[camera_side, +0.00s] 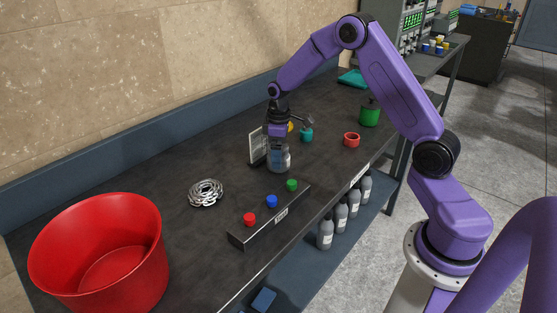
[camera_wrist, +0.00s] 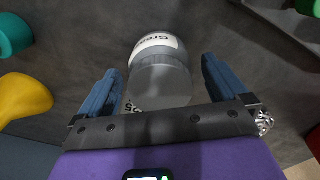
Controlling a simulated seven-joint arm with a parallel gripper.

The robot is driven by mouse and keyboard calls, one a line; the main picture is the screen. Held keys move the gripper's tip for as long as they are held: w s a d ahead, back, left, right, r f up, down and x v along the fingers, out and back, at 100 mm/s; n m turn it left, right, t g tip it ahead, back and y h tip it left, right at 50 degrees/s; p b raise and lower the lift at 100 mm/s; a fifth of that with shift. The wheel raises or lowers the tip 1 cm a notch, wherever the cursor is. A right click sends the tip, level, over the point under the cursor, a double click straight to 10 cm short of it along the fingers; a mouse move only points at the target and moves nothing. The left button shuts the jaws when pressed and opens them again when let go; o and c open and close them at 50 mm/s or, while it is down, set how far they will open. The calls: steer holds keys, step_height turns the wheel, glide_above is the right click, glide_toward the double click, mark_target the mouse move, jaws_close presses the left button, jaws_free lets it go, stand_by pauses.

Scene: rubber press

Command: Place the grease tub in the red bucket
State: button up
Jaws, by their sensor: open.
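The grease tub (camera_wrist: 160,75) is a translucent grey-white tub with a white label, standing on the dark bench. In the wrist view it lies between the two blue fingers of my gripper (camera_wrist: 160,85), with gaps on both sides. My gripper is open over it. In the side view the tub (camera_side: 279,163) shows under my gripper, partly hidden by the fingers. The red bucket (camera_side: 140,270) stands at the near left end of the bench, and its visible inside is empty.
A button box (camera_side: 268,216) with red, blue and green buttons and a coiled metal chain (camera_side: 206,193) lie between the tub and the bucket. A framed card (camera_side: 256,147) stands close behind the tub. A teal item (camera_side: 306,135), red ring (camera_side: 351,140) and green can (camera_side: 369,113) stand further right.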

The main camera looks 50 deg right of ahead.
steer(key=shift+f, duration=0.4)
steer(key=c, duration=1.4)
steer(key=shift+r, duration=0.9)
steer(key=s+a+r, duration=0.1)
steer(key=s+r, duration=0.2)
steer(key=s, duration=0.1)
steer(key=s+a+r, duration=0.1)
steer(key=s+r, duration=0.3)
steer(key=s, duration=0.1)
steer(key=s+r, duration=0.4)
steer(key=shift+s+a+r, duration=0.15)
steer(key=shift+s+a, duration=0.2)
steer(key=shift+a, duration=0.05)
